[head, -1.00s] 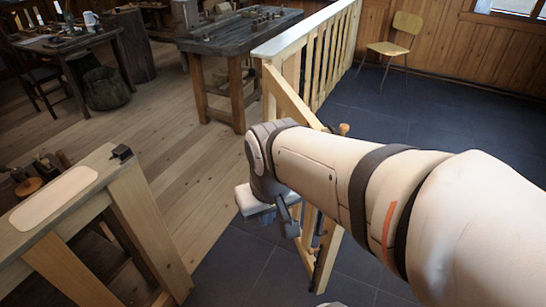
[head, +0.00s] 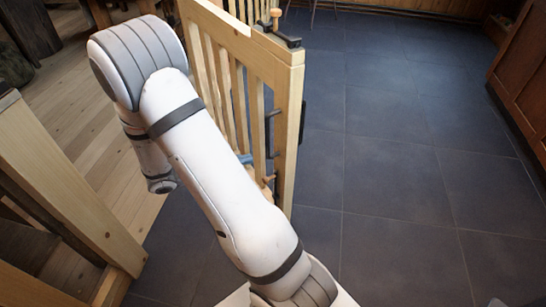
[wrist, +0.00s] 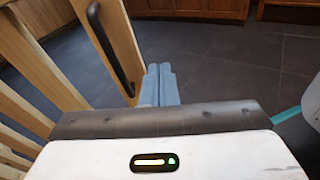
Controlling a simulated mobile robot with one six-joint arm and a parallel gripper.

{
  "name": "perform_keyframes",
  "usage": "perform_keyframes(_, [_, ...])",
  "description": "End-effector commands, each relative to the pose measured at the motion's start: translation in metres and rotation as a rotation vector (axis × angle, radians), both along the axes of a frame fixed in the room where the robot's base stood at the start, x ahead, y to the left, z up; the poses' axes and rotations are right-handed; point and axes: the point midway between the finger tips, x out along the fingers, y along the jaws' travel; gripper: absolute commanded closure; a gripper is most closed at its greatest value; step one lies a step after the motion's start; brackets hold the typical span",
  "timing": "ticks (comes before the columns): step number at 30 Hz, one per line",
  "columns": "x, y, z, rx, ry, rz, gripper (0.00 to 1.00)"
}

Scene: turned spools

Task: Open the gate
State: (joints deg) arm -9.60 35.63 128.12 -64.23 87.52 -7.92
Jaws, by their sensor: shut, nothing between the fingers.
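The wooden slatted gate (head: 235,38) stands swung open, its free end post away from the near wooden post at left. A dark latch (head: 280,36) with a wooden knob sits on top of its end. A black handle (head: 271,132) is on the gate's end post; a black handle also shows in the wrist view (wrist: 108,48). My gripper (wrist: 160,82) is shut and empty, its grey-blue fingers to the right of the handle and post in that view. In the head view a bluish finger part shows beside the gate, and my arm hides the rest. Contact cannot be told.
A wooden post and frame (head: 65,185) stand at left. Dark tiled floor (head: 400,150) to the right is clear. A wooden cabinet (head: 525,85) stands at the far right. Plank floor (head: 65,90) lies beyond the opening at left.

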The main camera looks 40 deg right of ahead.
Motion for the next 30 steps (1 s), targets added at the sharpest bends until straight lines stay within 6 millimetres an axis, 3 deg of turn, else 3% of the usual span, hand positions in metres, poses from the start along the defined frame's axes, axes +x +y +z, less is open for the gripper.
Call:
perform_keyframes(1, [0.008,0.000,-0.025,-0.038,0.047,0.044,1.00])
perform_keyframes(3, [0.018,0.001,-0.038,-0.081,0.090,0.095,1.00])
perform_keyframes(11, [0.031,-0.004,-0.055,-0.143,0.148,0.168,1.00])
perform_keyframes(30, [0.019,-0.120,-0.056,-0.140,0.146,0.165,1.00])
